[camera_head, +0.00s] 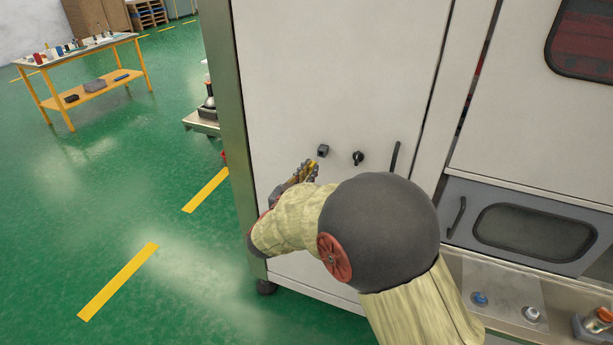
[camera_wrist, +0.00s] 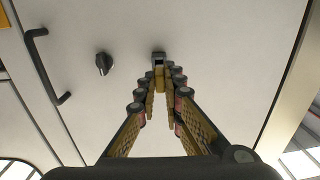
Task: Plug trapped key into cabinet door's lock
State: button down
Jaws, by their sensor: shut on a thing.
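The white cabinet door (camera_head: 335,70) fills the middle of the head view. A small dark square lock (camera_head: 323,151) stands out from it, left of a black knob (camera_head: 358,157). My gripper (camera_head: 311,168) is just below and left of the lock, pointing at the door. In the wrist view my gripper (camera_wrist: 160,76) is shut on a small yellowish key (camera_wrist: 159,77), mostly hidden between the fingertips. The lock (camera_wrist: 158,56) shows directly beyond the fingertips there. I cannot tell whether the key touches it.
A black door handle (camera_head: 395,158) is right of the knob. A grey windowed door (camera_head: 530,232) and a shelf with bottles (camera_head: 531,314) are at the lower right. A workbench (camera_head: 88,46) stands far left. The green floor on the left is mostly clear.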

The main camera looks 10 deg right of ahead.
aim_at(316, 159)
jog(key=shift+w+d, duration=0.35)
jog(key=shift+w, duration=0.1)
jog(key=shift+r+p, duration=0.1)
jog(key=shift+p, duration=0.25)
dwell(1.5)
jog(key=shift+x, duration=2.05)
jog(key=c, duration=1.8)
grip_release()
jog(key=shift+c, duration=0.2)
jog(key=shift+s, duration=0.1)
jog(key=v, duration=1.1)
jog(key=shift+s+a, duration=0.25)
jog(key=shift+s, duration=0.1)
jog(key=shift+o, duration=1.1)
